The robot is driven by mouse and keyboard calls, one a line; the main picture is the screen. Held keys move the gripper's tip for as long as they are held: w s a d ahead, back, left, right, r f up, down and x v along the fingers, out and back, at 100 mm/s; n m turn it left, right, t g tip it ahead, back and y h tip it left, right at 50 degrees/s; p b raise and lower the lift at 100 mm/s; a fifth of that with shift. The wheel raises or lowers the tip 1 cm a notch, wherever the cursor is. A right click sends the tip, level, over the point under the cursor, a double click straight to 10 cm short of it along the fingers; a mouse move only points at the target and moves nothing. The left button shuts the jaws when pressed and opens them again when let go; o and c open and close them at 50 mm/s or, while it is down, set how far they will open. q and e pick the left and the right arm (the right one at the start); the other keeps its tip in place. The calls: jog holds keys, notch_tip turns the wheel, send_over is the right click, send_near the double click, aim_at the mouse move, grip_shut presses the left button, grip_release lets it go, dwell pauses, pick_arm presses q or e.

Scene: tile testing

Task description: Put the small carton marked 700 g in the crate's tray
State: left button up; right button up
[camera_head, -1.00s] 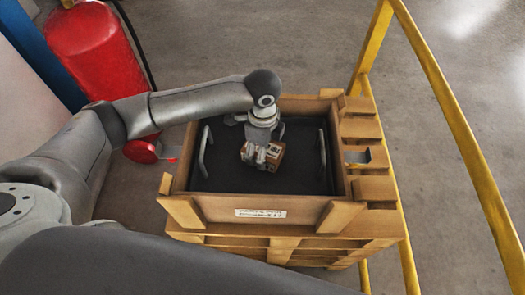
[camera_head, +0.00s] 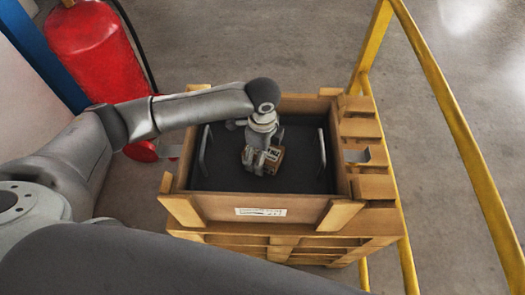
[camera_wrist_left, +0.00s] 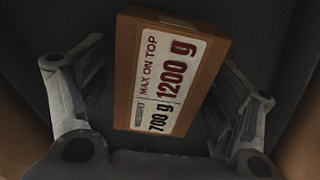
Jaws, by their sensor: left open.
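The small carton (camera_head: 278,157) is a brown box inside the crate, over the dark tray (camera_head: 305,180). In the left wrist view the carton (camera_wrist_left: 180,75) shows a white label reading "MAX ON TOP 1200 g" and "700 g". My left gripper (camera_head: 258,165) is low in the crate at the carton, pointing down. In the left wrist view its fingers stand open on either side of the carton, with dark gaps showing beside it. The carton's underside is hidden. My right gripper is not in view.
The wooden crate (camera_head: 215,208) has raised walls around the tray, and a grey handle (camera_head: 204,152) stands at the tray's left side. A yellow rail (camera_head: 455,120) runs along the right. A red extinguisher (camera_head: 90,50) stands at the back left.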

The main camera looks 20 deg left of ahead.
pick_arm(q)
notch_tip(320, 180, up, 12)
jog(key=shift+r+b, duration=0.15)
jog(key=shift+b, duration=0.25)
jog(key=shift+r, duration=0.1)
dwell(0.4)
